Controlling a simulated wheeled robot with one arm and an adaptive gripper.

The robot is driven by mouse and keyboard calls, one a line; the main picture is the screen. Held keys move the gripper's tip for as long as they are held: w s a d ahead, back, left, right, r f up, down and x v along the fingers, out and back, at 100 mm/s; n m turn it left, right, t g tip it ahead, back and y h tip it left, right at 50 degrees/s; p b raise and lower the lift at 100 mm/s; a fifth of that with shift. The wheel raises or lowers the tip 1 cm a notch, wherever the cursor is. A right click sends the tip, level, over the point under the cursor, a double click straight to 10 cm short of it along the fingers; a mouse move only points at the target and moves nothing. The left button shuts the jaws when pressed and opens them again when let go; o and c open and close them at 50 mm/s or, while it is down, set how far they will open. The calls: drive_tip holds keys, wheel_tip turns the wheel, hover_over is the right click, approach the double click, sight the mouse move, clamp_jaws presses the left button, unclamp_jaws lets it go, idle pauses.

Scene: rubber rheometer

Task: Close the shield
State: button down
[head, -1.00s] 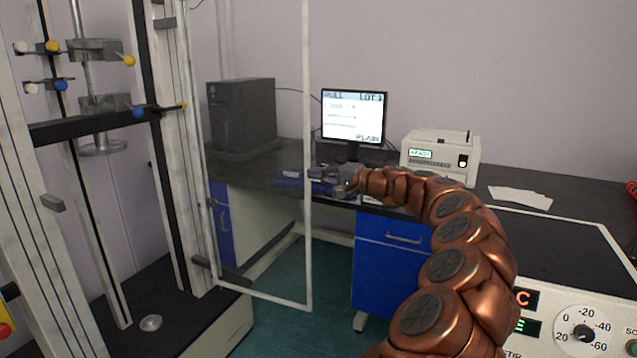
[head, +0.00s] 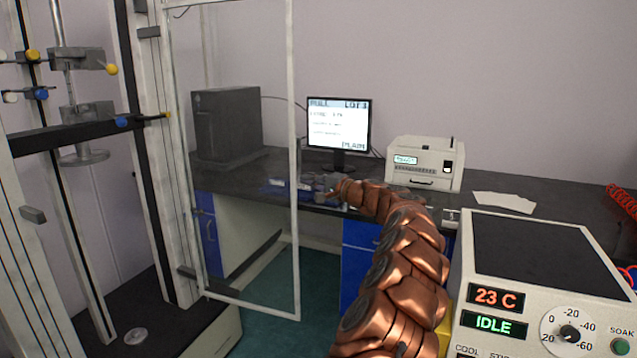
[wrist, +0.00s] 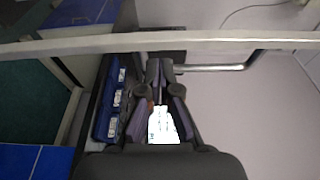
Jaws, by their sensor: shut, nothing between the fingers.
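The shield (head: 294,150) is a clear panel in a thin white frame. In the head view it stands open, swung out to the right from the upright of the test machine (head: 160,150). My gripper (head: 318,184) is small and dark at the end of my copper arm, just right of the shield's free edge. In the wrist view my gripper (wrist: 160,68) has its fingers together with nothing held. The shield's white frame bar (wrist: 160,43) crosses the picture just beyond the fingertips; I cannot tell whether they touch. A grey rod (wrist: 220,68) extends to the right.
Behind is a dark bench (head: 400,196) with a computer tower (head: 227,125), a monitor (head: 338,122), a white instrument (head: 425,163) and a blue tray (head: 285,188). A control box (head: 540,270) reading 23 C and IDLE stands at front right. The machine's base (head: 175,320) is clear near the shield.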

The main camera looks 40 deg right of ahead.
drive_tip(key=shift+x, duration=0.95)
drive_tip(key=shift+s+a, duration=0.1)
drive_tip(key=shift+a, duration=0.05)
